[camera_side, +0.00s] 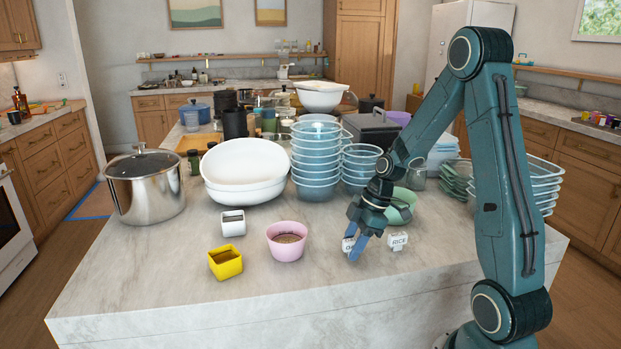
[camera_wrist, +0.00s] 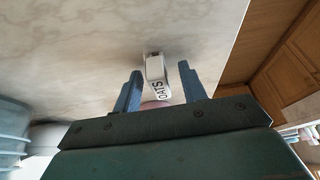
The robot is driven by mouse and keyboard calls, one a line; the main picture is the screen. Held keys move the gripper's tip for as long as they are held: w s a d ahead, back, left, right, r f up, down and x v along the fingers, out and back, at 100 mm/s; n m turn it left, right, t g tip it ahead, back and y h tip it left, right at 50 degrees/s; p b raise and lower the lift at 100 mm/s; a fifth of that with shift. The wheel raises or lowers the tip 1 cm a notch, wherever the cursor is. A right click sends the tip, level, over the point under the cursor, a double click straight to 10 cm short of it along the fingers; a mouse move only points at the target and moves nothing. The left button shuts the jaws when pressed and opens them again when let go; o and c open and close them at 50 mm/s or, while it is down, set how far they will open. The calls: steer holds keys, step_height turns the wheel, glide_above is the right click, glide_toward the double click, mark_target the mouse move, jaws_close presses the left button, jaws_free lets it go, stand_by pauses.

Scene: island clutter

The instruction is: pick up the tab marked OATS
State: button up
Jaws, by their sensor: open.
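The OATS tab (camera_wrist: 156,68) is a small white block with dark letters. In the wrist view it lies between the two blue fingers of my gripper (camera_wrist: 160,80), with a gap visible on each side. In the side view the OATS tab (camera_side: 348,245) is on the counter, partly hidden by the fingers of my gripper (camera_side: 355,250), which point down at it. My gripper is open. I cannot tell from these views whether a finger touches the tab. A similar white tab marked RICE (camera_side: 397,241) stands just right of it.
A pink bowl (camera_side: 286,252) with brown contents, a yellow square container (camera_side: 225,263) and a white one (camera_side: 232,223) stand to the left. A green bowl (camera_side: 405,196), stacked blue tubs (camera_side: 315,160) and white dishes (camera_side: 245,165) stand behind. The counter's front strip (camera_side: 330,290) is clear.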

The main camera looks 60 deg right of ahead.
mark_target(353, 240)
jaws_close()
step_height(353, 240, up, 20)
stand_by(1.0)
stand_by(0.4)
